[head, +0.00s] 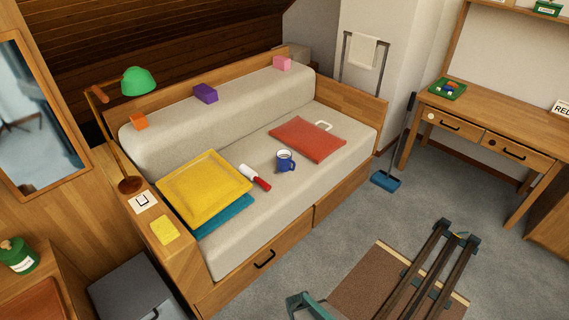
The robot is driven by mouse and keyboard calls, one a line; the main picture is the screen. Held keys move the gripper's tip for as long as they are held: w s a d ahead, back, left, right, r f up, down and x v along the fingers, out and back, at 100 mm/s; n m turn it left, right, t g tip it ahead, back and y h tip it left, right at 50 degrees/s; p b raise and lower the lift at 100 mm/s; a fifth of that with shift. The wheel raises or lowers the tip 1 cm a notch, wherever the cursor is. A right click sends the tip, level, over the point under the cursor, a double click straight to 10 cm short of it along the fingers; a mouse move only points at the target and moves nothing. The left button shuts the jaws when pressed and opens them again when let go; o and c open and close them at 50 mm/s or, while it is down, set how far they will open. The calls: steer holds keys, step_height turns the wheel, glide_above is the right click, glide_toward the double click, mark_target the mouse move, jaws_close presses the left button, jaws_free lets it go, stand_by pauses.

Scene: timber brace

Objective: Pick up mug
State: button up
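A yellow cushion or tray (204,187) lies over a teal item at the seat's left end. A green lamp (138,81) stands beside it. Dark rails with teal end pieces (440,260) are at lower right. Grey carpet (335,245) lies open before the daybed.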

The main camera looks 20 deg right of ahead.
steer(key=o, duration=1.2)
steer(key=shift+c, duration=0.2)
steer(key=shift+d, duration=0.1)
